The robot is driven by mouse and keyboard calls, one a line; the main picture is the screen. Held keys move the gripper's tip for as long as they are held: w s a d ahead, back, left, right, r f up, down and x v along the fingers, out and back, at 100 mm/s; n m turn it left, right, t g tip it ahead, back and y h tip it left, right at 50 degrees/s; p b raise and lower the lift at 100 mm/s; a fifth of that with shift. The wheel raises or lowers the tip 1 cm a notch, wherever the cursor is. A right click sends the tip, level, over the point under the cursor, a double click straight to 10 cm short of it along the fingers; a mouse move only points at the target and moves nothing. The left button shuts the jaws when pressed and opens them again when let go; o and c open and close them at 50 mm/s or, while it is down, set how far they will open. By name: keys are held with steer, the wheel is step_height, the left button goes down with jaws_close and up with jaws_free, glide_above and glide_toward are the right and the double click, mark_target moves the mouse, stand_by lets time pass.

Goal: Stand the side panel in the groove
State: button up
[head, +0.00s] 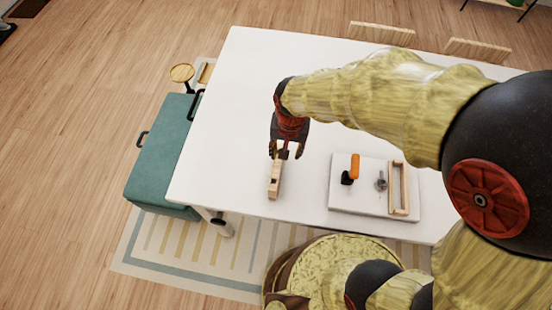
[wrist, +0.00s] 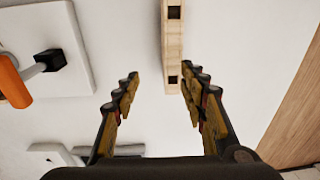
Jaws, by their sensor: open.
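A narrow pale wooden piece (head: 273,190) with dark square holes lies on the white table, left of the white board. It also shows in the wrist view (wrist: 172,45), running away between my fingertips, closer to the right finger. My gripper (head: 286,153) is open and empty above its far end; in the wrist view, its two fingers (wrist: 160,76) are spread wide. A second wooden piece (head: 404,188), long with a pale inner strip, lies on the board's right part. I cannot tell which is the side panel, and no groove shows clearly.
The white board (head: 365,209) also holds an orange-handled tool with a black head (head: 354,168) and a small grey metal item (head: 381,182). The white table (head: 235,110) is clear at far left. A teal bench (head: 160,160) and chairs stand around it.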

mark_target(275, 165)
steer(key=shift+g, duration=0.3)
steer(key=a+f, duration=0.1)
steer(key=s+a+f+p, duration=0.1)
steer(key=a, duration=0.1)
steer(key=shift+s+f+p, duration=0.3)
steer(key=shift+s+f, duration=0.05)
steer(key=shift+f, duration=0.05)
steer(key=shift+a+f, duration=0.1)
steer(key=shift+f, duration=0.3)
steer(key=f, duration=0.7)
steer(key=shift+s+d+f+b, duration=0.15)
steer(key=shift+s+d+b, duration=0.15)
steer(key=shift+d+b, duration=0.1)
steer(key=shift+c, duration=1.3)
steer(key=c, duration=0.7)
jaws_close()
